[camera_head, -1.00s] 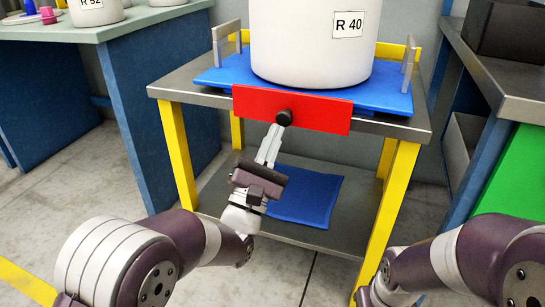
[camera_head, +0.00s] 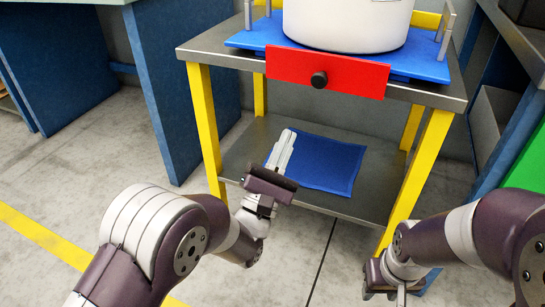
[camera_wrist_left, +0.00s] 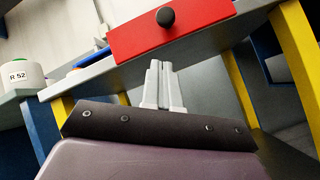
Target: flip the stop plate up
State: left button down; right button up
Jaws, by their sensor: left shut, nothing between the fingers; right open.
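The red stop plate (camera_head: 345,72) with a black knob (camera_head: 319,80) is upright across the front edge of the cart, before the blue tray. It also shows in the left wrist view (camera_wrist_left: 200,20), knob (camera_wrist_left: 165,17) facing me. My left gripper (camera_head: 287,138) is shut and empty, below and left of the knob and apart from it. Its closed fingers show in the wrist view (camera_wrist_left: 158,75), below the plate. My right gripper (camera_head: 393,285) is at the lower right, away from the plate; its fingers are only partly seen.
The cart (camera_head: 215,45) has yellow legs and a lower shelf with a blue sheet (camera_head: 325,165). A white bobbin (camera_head: 345,25) stands on the blue tray (camera_head: 262,35). Grey posts flank it. A blue bench stands left, a shelf unit right. Floor is clear in front.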

pick_arm(q)
jog(key=shift+p+v, duration=0.45)
jog(key=shift+v, duration=1.6)
